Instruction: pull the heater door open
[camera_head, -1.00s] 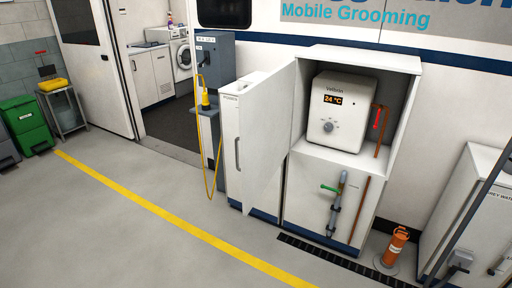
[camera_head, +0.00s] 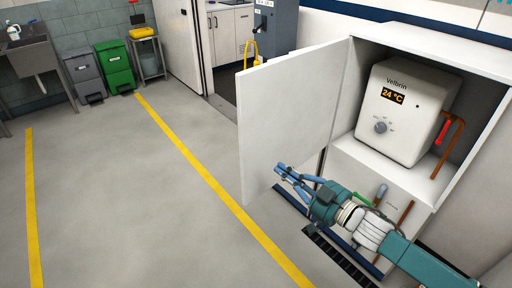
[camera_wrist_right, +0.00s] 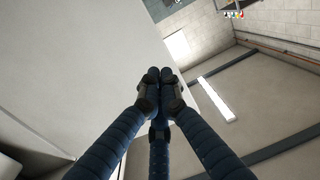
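The white heater door (camera_head: 290,120) stands swung out to the left from the cabinet (camera_head: 410,38), its plain face toward me. Inside, the white heater (camera_head: 400,115) reads 24 °C. My right gripper (camera_head: 284,172) is in front of the lower part of the door, across the open front. In the right wrist view the blue fingers (camera_wrist_right: 158,76) come together at their tips, with nothing visible between them. The door's pale face (camera_wrist_right: 75,75) fills the left of that view. Contact between fingers and door is unclear. My left gripper is not in view.
A red-handled copper pipe (camera_head: 446,135) is right of the heater. A dark floor grate (camera_head: 340,262) runs below the cabinet. Grey floor (camera_head: 130,200) with yellow lines is clear to the left. Bins (camera_head: 116,68) stand at the back left.

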